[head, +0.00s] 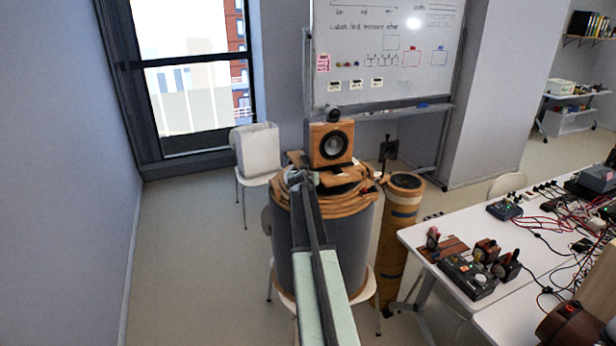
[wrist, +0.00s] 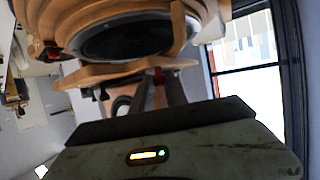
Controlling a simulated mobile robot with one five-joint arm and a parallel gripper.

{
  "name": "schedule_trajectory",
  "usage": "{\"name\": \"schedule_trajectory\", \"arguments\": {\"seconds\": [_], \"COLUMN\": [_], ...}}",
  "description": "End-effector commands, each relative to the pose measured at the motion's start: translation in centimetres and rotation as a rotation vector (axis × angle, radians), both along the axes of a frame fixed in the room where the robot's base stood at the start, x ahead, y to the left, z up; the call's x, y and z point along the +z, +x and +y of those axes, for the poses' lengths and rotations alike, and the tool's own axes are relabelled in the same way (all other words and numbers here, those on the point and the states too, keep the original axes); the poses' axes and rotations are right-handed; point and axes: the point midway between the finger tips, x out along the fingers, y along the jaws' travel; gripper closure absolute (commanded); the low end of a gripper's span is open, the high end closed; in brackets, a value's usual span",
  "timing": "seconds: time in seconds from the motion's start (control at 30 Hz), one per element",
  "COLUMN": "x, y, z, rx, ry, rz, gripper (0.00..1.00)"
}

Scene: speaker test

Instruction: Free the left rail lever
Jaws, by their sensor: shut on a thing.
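The left rail lever is a small red piece (wrist: 158,75) at the wooden rail's edge in the wrist view. My gripper (wrist: 159,88) is shut on it, with one finger on either side. In the head view my gripper (head: 302,178) reaches the left part of the wooden rail (head: 345,209), and the left lever is hidden there. A second red lever (head: 375,188) shows at the rail's right side; it also shows at the left of the wrist view (wrist: 53,54). The rail tops a large grey drum (head: 350,245).
A wooden speaker (head: 328,145) stands just behind my gripper. A tall tan cylinder (head: 395,245) is close on the drum's right, and a white chair (head: 257,180) is behind left. A table (head: 440,235) with electronics is at right. The left floor is clear.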

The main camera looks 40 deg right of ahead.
Motion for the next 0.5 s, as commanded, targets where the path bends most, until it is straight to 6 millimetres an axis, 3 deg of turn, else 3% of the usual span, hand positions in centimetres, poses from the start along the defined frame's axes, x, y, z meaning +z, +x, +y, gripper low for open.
{"name": "schedule_trajectory", "arguments": {"seconds": [0.03, 0.5], "x": [-0.1, -0.1], "y": [0.8, 2.1], "z": [0.5, 0.6], "rx": [-0.027, -0.347], "ry": [0.003, 0.007], "rz": [-0.002, -0.009], "gripper": [1.0, 1.0]}}
